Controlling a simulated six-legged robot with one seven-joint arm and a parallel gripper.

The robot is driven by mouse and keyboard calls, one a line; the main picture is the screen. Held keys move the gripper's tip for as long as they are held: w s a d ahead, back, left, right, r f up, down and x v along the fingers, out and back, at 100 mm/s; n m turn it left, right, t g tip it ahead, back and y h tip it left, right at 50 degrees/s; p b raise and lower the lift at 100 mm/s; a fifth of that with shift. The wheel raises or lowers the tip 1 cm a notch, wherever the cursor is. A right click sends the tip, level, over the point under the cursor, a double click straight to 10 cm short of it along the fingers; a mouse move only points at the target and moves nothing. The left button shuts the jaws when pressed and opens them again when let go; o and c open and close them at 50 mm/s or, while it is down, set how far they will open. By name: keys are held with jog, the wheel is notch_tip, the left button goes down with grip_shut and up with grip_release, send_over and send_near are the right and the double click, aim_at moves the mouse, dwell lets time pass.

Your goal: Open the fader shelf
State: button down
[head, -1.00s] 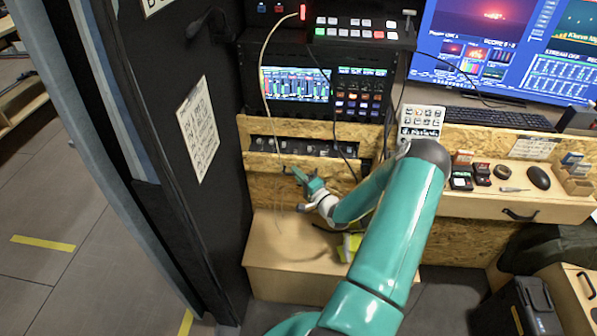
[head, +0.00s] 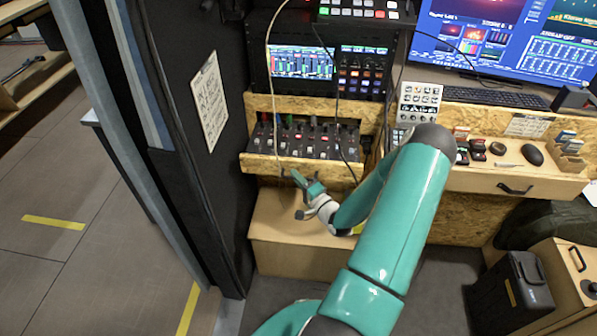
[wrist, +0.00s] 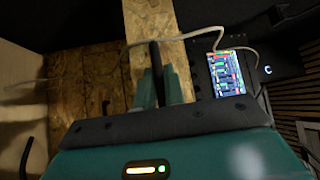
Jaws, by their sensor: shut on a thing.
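The fader shelf (head: 262,165) is a rough wood-board drawer under the mixer screen, in the head view. It stands pulled out, and its fader panel (head: 312,140) with several knobs and sliders is exposed. My gripper (head: 294,180) is at the shelf's front board, left of its middle. In the wrist view my gripper (wrist: 158,88) has its teal fingers closed around a dark upright handle (wrist: 154,56) at the board (wrist: 150,22). The exact contact is partly hidden by the fingers.
A cable (head: 269,70) hangs down past the shelf's left part. A wooden box (head: 285,262) stands below the shelf. A black partition (head: 205,190) is close on the left. A small drawer (head: 470,180) with desk items is on the right.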

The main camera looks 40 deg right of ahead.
jog(key=s+a, duration=0.5)
jog(key=a, duration=0.1)
jog(key=shift+s+a, duration=0.25)
jog(key=shift+a, duration=0.1)
jog(key=c, duration=1.8)
grip_release()
jog(key=shift+o, duration=0.2)
jog(key=s+a+f, duration=0.1)
jog(key=s, duration=1.2)
jog(key=shift+s+a+f, duration=0.25)
jog(key=shift+s+f, duration=0.05)
jog(key=shift+f, duration=0.1)
